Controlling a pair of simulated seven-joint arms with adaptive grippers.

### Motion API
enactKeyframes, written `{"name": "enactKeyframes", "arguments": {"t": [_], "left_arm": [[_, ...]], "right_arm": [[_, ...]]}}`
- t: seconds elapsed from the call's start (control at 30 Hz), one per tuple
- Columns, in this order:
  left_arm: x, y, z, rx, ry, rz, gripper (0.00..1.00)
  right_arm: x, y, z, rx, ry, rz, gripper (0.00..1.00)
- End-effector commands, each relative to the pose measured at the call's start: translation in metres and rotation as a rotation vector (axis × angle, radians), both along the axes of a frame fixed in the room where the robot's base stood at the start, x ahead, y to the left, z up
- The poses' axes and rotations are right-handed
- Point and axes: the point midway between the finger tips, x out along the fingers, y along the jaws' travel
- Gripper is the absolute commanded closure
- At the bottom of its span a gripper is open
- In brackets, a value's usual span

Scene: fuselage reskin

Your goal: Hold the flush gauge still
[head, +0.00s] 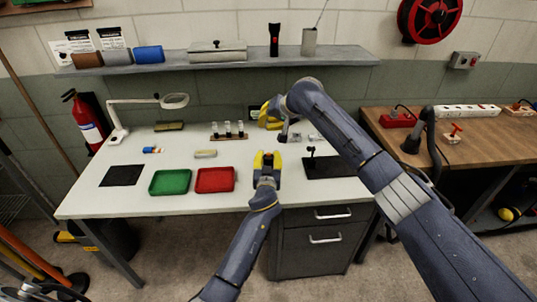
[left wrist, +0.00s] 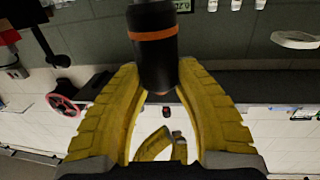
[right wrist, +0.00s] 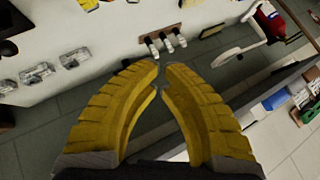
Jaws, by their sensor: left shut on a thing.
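The flush gauge is most likely the black cylinder with orange bands (left wrist: 155,60), upright between the yellow fingertips in the left wrist view. My left gripper (left wrist: 158,72) is shut on it, fingers on either side. In the head view my left gripper (head: 267,158) is over the front edge of the white bench, and the gauge is too small to make out there. My right gripper (right wrist: 161,68) has its fingertips almost together with nothing between them. In the head view the right gripper (head: 270,115) is above the back of the bench, partly hidden by its own arm.
A red tray (head: 215,180) and a green tray (head: 170,182) lie left of my left gripper. A rack with several small vials (head: 228,130) stands behind them. A dark mat (head: 330,167) with a small stand lies to the right. A magnifier lamp (head: 117,134) stands at the left.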

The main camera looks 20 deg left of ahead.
Motion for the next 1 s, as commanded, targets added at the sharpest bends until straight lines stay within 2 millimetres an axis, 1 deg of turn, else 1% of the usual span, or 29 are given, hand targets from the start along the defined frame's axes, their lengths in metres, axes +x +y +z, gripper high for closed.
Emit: {"name": "enactKeyframes", "arguments": {"t": [0.33,0.47,0.57,1.0], "left_arm": [[0.0,0.0,0.0,0.0,0.0,0.0,1.0],[0.0,0.0,0.0,0.0,0.0,0.0,1.0],[0.0,0.0,0.0,0.0,0.0,0.0,1.0],[0.0,0.0,0.0,0.0,0.0,0.0,1.0]], "right_arm": [[0.0,0.0,0.0,0.0,0.001,0.001,1.0],[0.0,0.0,-0.004,0.0,0.001,0.0,1.0],[0.0,0.0,-0.012,0.001,0.003,-0.002,1.0],[0.0,0.0,-0.061,0.0,0.002,-0.001,1.0]]}}
